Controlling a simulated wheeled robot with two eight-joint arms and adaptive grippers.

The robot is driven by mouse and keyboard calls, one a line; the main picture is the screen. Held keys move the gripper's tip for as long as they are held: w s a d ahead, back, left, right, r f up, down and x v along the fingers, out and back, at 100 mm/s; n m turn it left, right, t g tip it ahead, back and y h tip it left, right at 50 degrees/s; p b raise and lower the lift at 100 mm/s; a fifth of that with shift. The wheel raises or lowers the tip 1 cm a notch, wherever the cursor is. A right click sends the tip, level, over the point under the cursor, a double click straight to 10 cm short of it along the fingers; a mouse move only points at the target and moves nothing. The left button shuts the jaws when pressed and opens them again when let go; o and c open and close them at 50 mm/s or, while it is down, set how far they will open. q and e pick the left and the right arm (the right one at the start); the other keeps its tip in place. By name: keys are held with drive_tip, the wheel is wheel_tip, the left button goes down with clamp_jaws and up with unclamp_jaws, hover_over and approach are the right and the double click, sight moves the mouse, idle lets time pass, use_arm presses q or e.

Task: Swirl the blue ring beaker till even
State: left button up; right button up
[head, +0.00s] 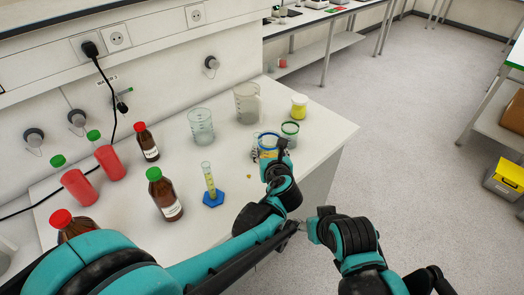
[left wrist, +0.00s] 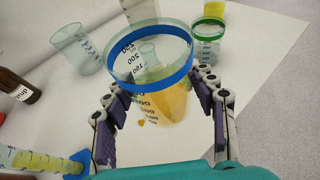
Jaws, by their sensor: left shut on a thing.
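The blue ring beaker (head: 268,141) is near the table's right edge in the head view. In the left wrist view the beaker (left wrist: 150,75) shows its clear wall, blue band and dark marks. Yellow-orange liquid shows in its lower part, stronger at the right and paler at the left. My left gripper (head: 267,156) is shut on the beaker, with one finger on each side in the left wrist view (left wrist: 160,108). I cannot tell whether its base touches the table.
A green ring beaker (head: 290,130) and a yellow jar (head: 299,105) stand close behind. Two large beakers (head: 201,126) (head: 247,103), a cylinder on a blue foot (head: 211,184) and several bottles (head: 163,193) stand left. A small yellow spot (head: 249,177) lies on the white table (head: 300,190).

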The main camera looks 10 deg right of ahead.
sight(272, 134)
use_arm(q)
drive_tip(key=shift+s+d+r, duration=0.15)
drive_tip(key=shift+d+r, duration=0.15)
drive_tip(key=shift+d, duration=0.1)
drive_tip(key=shift+s+d+r+p, duration=0.1)
drive_tip(key=shift+d+r+p, duration=0.05)
drive_tip(key=shift+r+p, duration=0.4)
wheel_tip(272, 134, up, 4)
drive_tip(key=p, duration=0.3)
drive_tip(key=shift+d+r, duration=0.1)
drive_tip(key=shift+r, duration=0.05)
